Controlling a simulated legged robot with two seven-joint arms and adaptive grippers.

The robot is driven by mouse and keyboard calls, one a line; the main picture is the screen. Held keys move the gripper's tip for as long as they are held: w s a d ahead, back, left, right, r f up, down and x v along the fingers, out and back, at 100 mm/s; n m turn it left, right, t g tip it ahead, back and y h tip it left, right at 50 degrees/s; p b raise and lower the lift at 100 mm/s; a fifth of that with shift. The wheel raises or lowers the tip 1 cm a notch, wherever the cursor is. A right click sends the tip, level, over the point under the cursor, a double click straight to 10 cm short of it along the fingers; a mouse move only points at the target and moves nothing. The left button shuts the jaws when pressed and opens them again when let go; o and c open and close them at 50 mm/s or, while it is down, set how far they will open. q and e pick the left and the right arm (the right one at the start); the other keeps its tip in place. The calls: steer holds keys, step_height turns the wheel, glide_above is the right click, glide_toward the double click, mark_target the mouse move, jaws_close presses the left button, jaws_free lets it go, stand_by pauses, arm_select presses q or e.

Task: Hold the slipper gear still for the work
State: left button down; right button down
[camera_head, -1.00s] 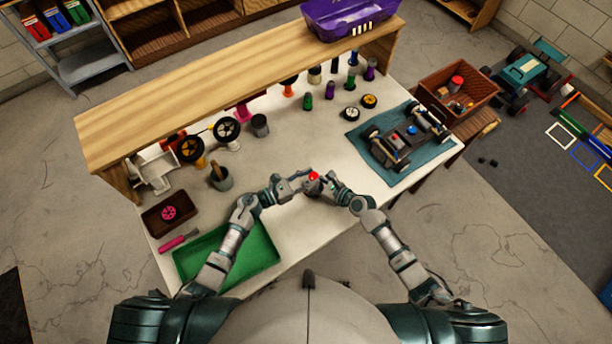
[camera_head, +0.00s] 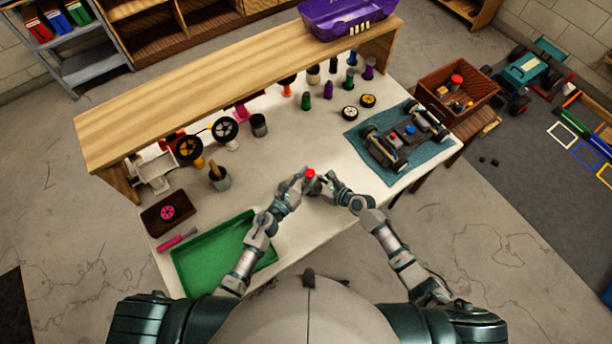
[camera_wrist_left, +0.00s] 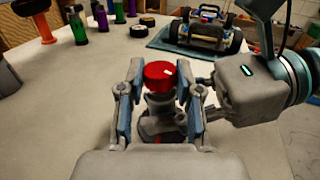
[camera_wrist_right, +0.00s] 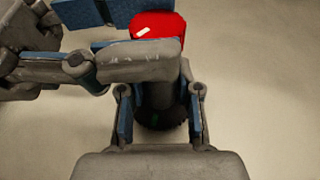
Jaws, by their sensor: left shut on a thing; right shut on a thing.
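A red knob (camera_head: 310,174) tops a dark round piece between my two grippers over the front of the white table. In the left wrist view the red knob (camera_wrist_left: 159,74) sits between the blue pads of my left gripper (camera_wrist_left: 157,92), shut on it from above. My right gripper (camera_wrist_right: 160,112) is shut around the dark upright body below the knob. A black disc (camera_wrist_right: 160,116), seemingly the slipper gear, shows between its fingers; its teeth are not clear. The right gripper's fingers hide part of this piece in the left wrist view.
A green tray (camera_head: 262,262) lies by my left arm. A brown tray (camera_head: 150,224) holds a pink spoked wheel (camera_head: 167,212), with a pink-handled tool (camera_head: 177,239) nearby. A car chassis (camera_head: 400,140) stands on a teal mat (camera_head: 437,165) at right. Several small bottles stand behind.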

arm_select(q)
steer(key=n+t+y, duration=0.1)
steer(key=y, duration=0.1)
steer(key=shift+w+f+n+t+y, duration=0.1)
steer(key=shift+n+t+y, duration=0.2)
steer(key=shift+n+y, duration=0.1)
steer(key=shift+a+n+y, duration=0.3)
steer(key=shift+n+y, duration=0.1)
steer(key=shift+y, duration=0.1)
steer(key=c, duration=0.8)
jaws_free()
steer(key=shift+d, duration=0.1)
steer(key=shift+s, duration=0.25)
steer(key=v, duration=1.1)
steer(key=shift+s+f, duration=0.2)
steer(key=shift+s, duration=0.1)
